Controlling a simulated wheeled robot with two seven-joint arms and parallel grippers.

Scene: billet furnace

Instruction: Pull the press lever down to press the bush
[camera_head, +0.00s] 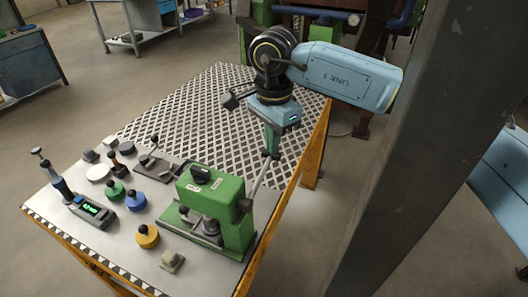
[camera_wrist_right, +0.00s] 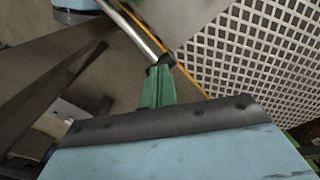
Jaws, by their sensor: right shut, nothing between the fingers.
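The green press (camera_head: 225,210) stands at the front right of the workbench. Its steel lever (camera_head: 258,180) rises from the press's right side, tilted up and to the right, with a dark knob at the top. My right gripper (camera_head: 271,148) points down at the lever's top end, its green fingers shut and empty. In the right wrist view the lever rod (camera_wrist_right: 136,30) runs to the dark knob right at the fingertips (camera_wrist_right: 158,72); whether they touch I cannot tell. I cannot make out the bush under the dark press head (camera_head: 210,228). My left gripper is out of view.
Left of the press are a digital gauge (camera_head: 90,210), blue (camera_head: 136,200), green (camera_head: 111,190) and yellow (camera_head: 147,236) knobbed pieces, and a toggle clamp (camera_head: 150,160). A grey column (camera_head: 410,150) stands to the right.

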